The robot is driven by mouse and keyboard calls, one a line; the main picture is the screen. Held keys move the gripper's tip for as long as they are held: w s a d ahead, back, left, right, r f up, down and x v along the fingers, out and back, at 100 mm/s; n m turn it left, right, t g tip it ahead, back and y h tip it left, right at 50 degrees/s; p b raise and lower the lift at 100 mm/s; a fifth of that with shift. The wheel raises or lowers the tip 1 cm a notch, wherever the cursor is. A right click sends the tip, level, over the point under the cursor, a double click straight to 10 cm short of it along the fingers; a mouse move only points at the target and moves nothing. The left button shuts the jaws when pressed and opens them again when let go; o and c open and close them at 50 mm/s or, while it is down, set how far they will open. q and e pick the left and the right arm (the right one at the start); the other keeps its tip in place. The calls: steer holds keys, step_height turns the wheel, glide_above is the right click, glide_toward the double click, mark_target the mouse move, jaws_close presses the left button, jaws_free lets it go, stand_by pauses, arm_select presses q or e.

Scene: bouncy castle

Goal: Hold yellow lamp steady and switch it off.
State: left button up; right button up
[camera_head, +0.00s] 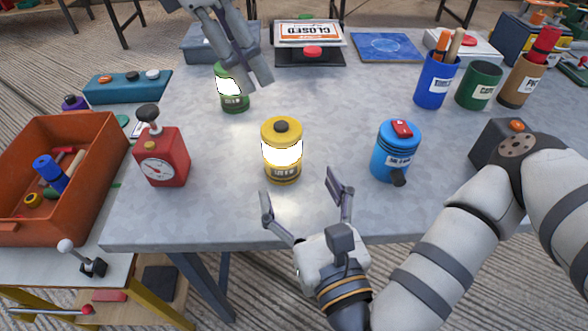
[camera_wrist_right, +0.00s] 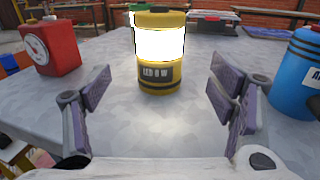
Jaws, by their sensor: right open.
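The yellow lamp (camera_head: 281,131) stands upright on the grey table with its band glowing white. It has a dark round knob (camera_head: 281,126) on top and a dark label low on its front. My right gripper (camera_head: 301,190) is open and empty, in front of the lamp on the near side.
A red gauge box (camera_head: 165,160) stands left of the yellow lamp, and a blue canister (camera_head: 396,155) stands right. An orange bin (camera_head: 112,150) is at the far left. Blue, green and brown cups (camera_head: 434,82) stand back right. The table (camera_head: 330,110) is clear around the lamp.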

mark_target(282, 147)
steer(key=x, duration=1)
steer(key=shift+w, duration=0.1)
steer(key=c, duration=1.6)
arm_select(q)
jaws_close()
